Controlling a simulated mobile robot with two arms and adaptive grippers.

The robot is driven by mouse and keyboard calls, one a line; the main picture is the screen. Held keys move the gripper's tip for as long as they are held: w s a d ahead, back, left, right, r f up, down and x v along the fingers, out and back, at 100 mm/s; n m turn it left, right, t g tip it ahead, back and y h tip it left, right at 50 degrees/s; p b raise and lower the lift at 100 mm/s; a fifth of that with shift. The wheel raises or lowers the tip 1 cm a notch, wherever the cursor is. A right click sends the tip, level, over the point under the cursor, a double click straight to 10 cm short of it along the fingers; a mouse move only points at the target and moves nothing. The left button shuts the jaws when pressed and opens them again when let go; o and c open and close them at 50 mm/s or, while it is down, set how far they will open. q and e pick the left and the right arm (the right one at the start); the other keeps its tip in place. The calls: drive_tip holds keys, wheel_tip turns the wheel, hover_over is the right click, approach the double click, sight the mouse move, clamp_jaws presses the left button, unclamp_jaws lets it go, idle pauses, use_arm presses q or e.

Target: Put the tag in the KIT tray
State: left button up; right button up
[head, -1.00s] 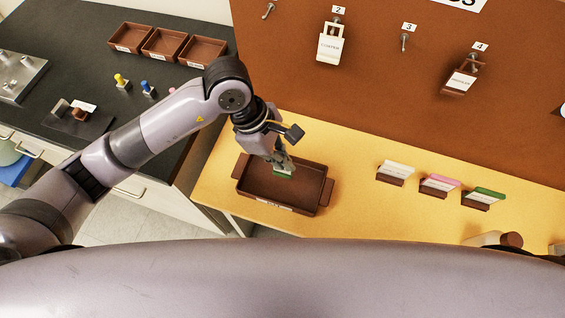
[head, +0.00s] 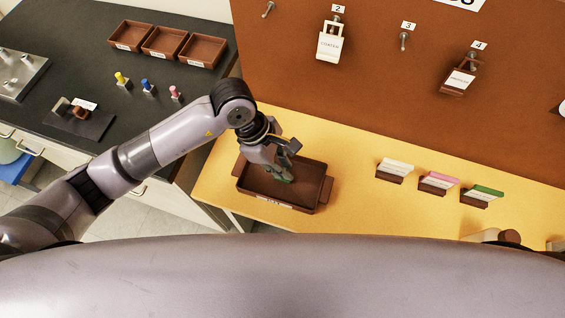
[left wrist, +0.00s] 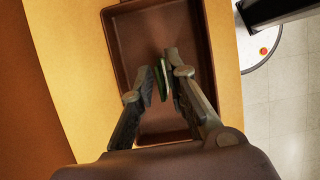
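The KIT tray (head: 322,188) is a brown open tray on the yellow worktop in the head view; its label is too small to read surely. It also fills the middle of the left wrist view (left wrist: 120,45). My left gripper (head: 284,172) points down into it. In the left wrist view, a thin green tag (left wrist: 162,82) stands nearly edge-on between the fingertips of my left gripper (left wrist: 161,78). The fingers are close beside it; I cannot tell whether both touch it, or whether it touches the tray floor. My right gripper is not in view.
Three tags, white (head: 396,167), pink (head: 440,181) and green (head: 487,192), stand in holders right of the tray. A brown pegboard (head: 370,100) with hanging tags rises behind. Small brown trays (head: 162,44) and colored pegs stand on the dark bench.

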use_arm(q)
drive_tip(key=shift+o, duration=0.8)
drive_tip(key=shift+r+p, duration=0.3)
drive_tip(key=shift+p, duration=0.05)
drive_tip(key=b+v, duration=0.2)
drive_tip(key=v, duration=0.9)
drive_tip(key=shift+a+r+b, duration=0.25)
drive_tip(key=shift+r+b, duration=0.05)
